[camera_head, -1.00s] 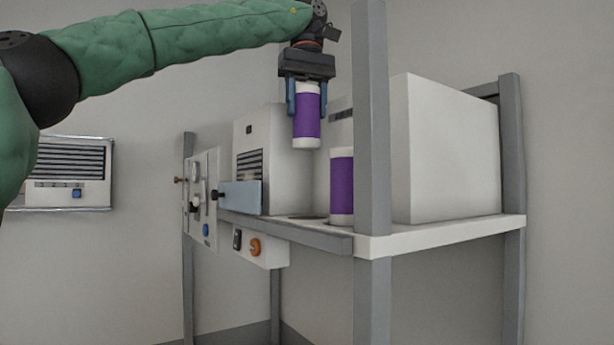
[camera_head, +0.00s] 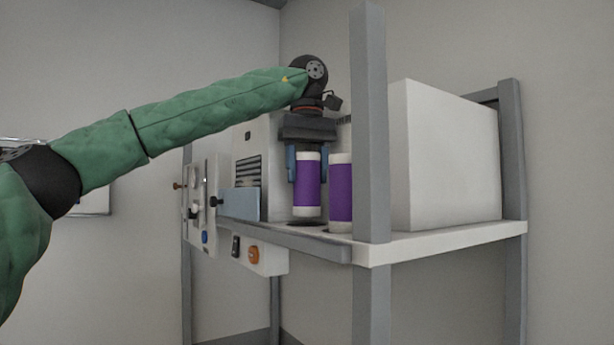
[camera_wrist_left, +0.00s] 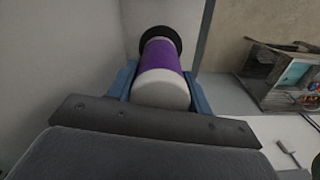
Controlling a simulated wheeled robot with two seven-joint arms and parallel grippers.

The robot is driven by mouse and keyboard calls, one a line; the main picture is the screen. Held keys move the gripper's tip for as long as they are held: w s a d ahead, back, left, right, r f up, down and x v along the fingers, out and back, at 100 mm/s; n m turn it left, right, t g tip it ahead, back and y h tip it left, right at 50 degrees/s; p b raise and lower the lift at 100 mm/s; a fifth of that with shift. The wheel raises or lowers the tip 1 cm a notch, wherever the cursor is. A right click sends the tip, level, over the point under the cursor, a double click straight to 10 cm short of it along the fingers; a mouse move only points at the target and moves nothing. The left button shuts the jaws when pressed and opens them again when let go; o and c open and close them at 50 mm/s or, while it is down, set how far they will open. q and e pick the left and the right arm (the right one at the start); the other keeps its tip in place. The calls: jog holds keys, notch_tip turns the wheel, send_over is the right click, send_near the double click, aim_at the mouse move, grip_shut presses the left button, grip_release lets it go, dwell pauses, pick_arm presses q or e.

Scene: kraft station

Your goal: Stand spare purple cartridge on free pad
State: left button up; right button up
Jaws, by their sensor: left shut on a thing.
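My left gripper (camera_head: 307,168) is shut on a purple cartridge (camera_head: 307,187) with white ends. It holds the cartridge upright, its lower end just above a dark round pad (camera_head: 304,221) on the shelf; whether they touch is hard to tell. In the left wrist view the held cartridge (camera_wrist_left: 162,70) lies between the blue fingers, with the dark pad (camera_wrist_left: 160,34) beyond its far end. A second purple cartridge (camera_head: 341,190) stands upright on the shelf, close to the right of the held one. My right gripper is not in view.
A grey post (camera_head: 370,130) rises in front, just right of the standing cartridge. A large white box (camera_head: 450,155) sits on the shelf (camera_head: 440,240) at the right. A vented white unit (camera_head: 247,165) and a control panel (camera_head: 203,200) are at the left.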

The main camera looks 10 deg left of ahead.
pick_arm(q)
jog(key=shift+w+a+f, duration=0.1)
jog(key=shift+a+f, duration=0.1)
jog(key=shift+f, duration=0.7)
jog(key=shift+d, duration=0.15)
jog(key=o, duration=1.1)
jog(key=shift+f, duration=0.1)
jog(key=shift+r+b, duration=0.3)
jog(key=shift+r, duration=5.85)
